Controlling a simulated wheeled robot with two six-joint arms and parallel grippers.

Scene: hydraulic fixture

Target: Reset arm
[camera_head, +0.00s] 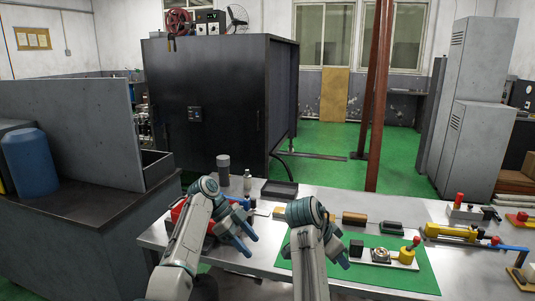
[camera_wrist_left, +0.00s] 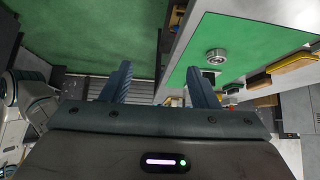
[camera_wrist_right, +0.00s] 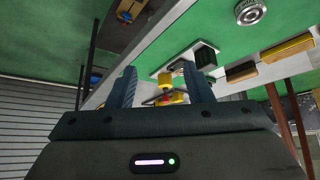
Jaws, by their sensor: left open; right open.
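My left gripper (camera_head: 248,240) is open above the near left part of the metal table. Its two blue fingers stand apart with nothing between them in the left wrist view (camera_wrist_left: 158,72). My right gripper (camera_head: 315,257) is open above the left part of the green mat (camera_head: 420,281), partly hidden by its own wrist. Its fingers are also apart and empty in the right wrist view (camera_wrist_right: 160,72). A round metal ring (camera_wrist_left: 215,54) lies on the mat, apart from both grippers; it also shows in the right wrist view (camera_wrist_right: 250,11).
A white plate (camera_head: 399,264) on the mat carries a round metal part and a yellow block with a red knob. A yellow cylinder fixture (camera_head: 452,232) stands farther right. Small blocks line the mat's back edge. A grey cylinder (camera_head: 223,166) stands at the back left.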

